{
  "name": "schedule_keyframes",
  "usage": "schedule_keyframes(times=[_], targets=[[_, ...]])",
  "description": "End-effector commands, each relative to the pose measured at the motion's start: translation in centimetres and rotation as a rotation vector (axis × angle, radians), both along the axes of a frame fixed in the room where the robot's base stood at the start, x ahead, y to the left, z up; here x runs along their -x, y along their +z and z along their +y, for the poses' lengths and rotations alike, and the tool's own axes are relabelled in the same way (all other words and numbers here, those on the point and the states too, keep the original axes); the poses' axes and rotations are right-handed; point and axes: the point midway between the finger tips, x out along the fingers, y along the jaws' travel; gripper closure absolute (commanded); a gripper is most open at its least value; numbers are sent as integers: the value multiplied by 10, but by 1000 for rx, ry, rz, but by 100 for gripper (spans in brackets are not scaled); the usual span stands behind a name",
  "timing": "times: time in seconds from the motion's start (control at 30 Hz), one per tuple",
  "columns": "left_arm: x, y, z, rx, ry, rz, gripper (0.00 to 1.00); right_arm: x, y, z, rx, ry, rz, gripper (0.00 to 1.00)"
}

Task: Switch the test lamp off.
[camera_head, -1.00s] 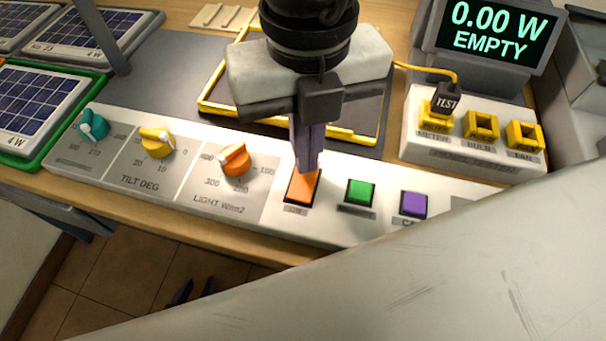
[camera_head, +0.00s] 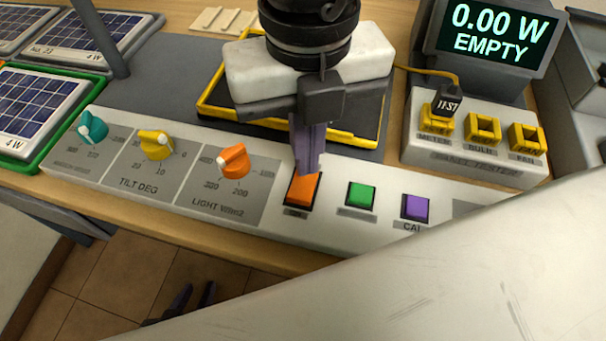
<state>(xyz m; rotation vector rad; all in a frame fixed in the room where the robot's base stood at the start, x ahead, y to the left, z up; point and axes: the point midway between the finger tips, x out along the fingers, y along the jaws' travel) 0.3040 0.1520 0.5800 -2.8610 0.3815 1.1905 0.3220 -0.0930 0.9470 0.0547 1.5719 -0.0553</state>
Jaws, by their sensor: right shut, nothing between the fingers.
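An orange rocker switch (camera_head: 303,190) sits in a dark frame on the light control panel, with a small label below it. Its near end stands raised. My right gripper (camera_head: 308,172) points down, shut and empty, its tips at the far end of the switch and seemingly touching it. The far end is hidden behind the tips. My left gripper (camera_head: 195,297) shows only as two dark fingertips, apart, low over the floor in front of the bench. The test lamp itself is not recognisable in view.
A green button (camera_head: 360,195) and a purple button (camera_head: 415,207) are right of the switch. An orange knob (camera_head: 234,162) is to its left. A display (camera_head: 497,35) reads 0.00 W EMPTY above yellow sockets (camera_head: 483,128). My pale arm link covers the lower right.

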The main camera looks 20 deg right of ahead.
Motion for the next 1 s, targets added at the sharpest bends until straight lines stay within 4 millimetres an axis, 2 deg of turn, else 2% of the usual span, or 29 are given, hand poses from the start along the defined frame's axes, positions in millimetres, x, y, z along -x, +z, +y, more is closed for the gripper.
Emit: schedule_keyframes(times=[0.03,0.63,1.0], targets=[[0,5,0,0,0,-1,69,0,7,0,-1,0,-1,100],[-1,28,0,1,0,-5,69,-1,55,0,-1,0,-2,100],[-2,28,0,2,1,-4,69,0,59,0,-1,0,-2,100]])
